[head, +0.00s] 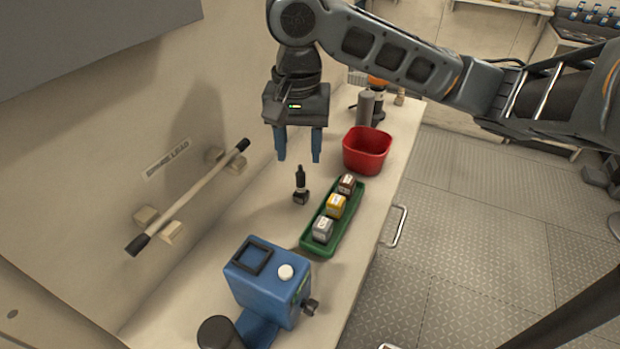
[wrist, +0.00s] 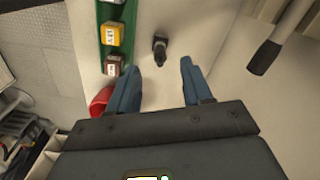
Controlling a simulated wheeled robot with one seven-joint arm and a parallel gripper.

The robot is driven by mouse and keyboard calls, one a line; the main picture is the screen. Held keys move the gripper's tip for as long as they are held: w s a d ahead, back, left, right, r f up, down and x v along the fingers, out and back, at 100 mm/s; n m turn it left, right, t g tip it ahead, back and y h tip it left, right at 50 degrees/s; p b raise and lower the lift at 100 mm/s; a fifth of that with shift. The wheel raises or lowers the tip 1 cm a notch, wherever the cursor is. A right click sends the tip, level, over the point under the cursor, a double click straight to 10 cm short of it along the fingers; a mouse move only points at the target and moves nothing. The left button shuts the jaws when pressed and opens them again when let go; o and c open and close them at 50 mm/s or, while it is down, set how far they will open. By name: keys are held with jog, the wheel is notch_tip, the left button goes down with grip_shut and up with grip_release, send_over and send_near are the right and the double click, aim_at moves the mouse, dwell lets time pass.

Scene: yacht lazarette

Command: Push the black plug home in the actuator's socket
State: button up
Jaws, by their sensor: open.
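The black plug (head: 301,181) stands on the bench, its narrow end up and a wider block at its base. It also shows in the wrist view (wrist: 160,48), ahead of the gap between my fingertips. My gripper (head: 299,159) is open and empty with its blue fingers pointing down. It hangs over the plug's area, apart from it; the fingers also show in the wrist view (wrist: 161,70). The blue box (head: 262,292), apparently the actuator, stands nearer on the bench, with a black square frame and a white button on top. I cannot make out which part is its socket.
A green tray (head: 308,241) with grey, yellow and brown labelled blocks lies right of the plug. A red bin (head: 367,151) stands behind it. A bar with black ends (head: 187,197), labelled as a lead, is on the left wall. A black cylinder (head: 218,333) stands at the front.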

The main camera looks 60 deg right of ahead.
aim_at(300, 166)
jog(key=shift+w+d+f, duration=0.1)
jog(key=shift+d+f, duration=0.05)
jog(key=shift+f, duration=1.8)
jog(key=shift+d+f, duration=0.1)
jog(key=shift+f, duration=1.8)
jog(key=shift+c, duration=0.3)
grip_shut()
